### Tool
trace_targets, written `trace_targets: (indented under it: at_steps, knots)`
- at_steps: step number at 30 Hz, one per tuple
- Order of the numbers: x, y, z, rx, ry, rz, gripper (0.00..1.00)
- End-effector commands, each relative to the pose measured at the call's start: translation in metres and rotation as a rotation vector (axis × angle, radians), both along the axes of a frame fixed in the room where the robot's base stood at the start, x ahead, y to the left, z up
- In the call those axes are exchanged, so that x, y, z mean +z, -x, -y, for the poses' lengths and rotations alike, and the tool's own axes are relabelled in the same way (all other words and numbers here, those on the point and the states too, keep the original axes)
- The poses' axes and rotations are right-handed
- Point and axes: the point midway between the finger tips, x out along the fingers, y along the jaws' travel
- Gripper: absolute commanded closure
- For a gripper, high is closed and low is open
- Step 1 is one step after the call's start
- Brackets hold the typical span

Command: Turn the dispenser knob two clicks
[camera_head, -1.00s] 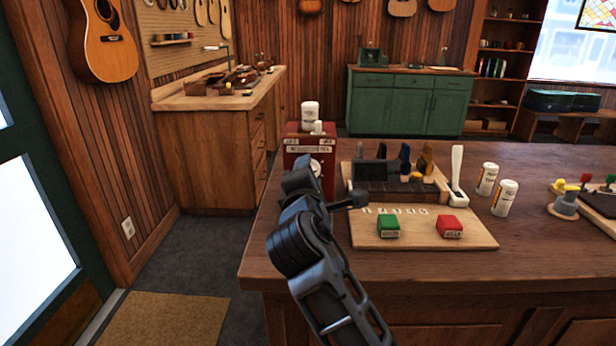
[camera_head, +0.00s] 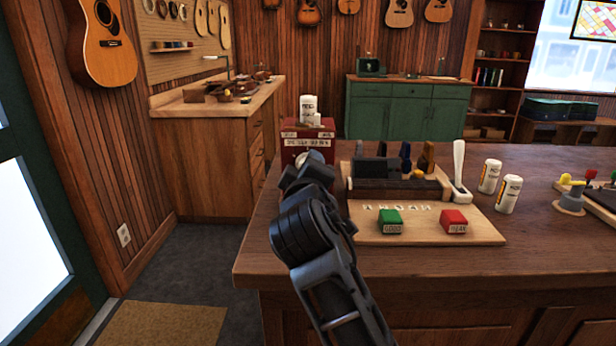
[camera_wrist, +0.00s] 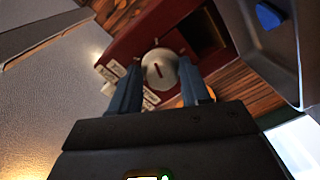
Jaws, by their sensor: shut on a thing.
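The dispenser (camera_head: 294,143) is a dark red box with white labels, standing at the left end of the wooden counter. Its round white knob (camera_wrist: 159,69) has a dark red slot line and shows in the wrist view. My gripper (camera_wrist: 159,72) is shut on the knob, with one finger at each side of it. A dark opening (camera_wrist: 205,32) lies beside the knob on the dispenser's front.
White containers (camera_head: 308,106) stand on the dispenser. To its right are a tool rack (camera_head: 400,190) and a wooden board (camera_head: 425,233) with green (camera_head: 390,222) and red (camera_head: 454,221) blocks. White bottles (camera_head: 490,176) stand farther right. The counter's front strip is clear.

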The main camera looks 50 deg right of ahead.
Motion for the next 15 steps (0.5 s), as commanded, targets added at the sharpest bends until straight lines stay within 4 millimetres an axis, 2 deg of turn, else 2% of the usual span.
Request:
trace_targets:
  at_steps: [1, 15]
  knots:
    - [-0.0087, 0.0011, 0.0036, -0.009, -0.024, 0.01, 0.84]
    - [-0.0077, 0.0004, 0.0032, -0.007, -0.111, 0.12, 0.84]
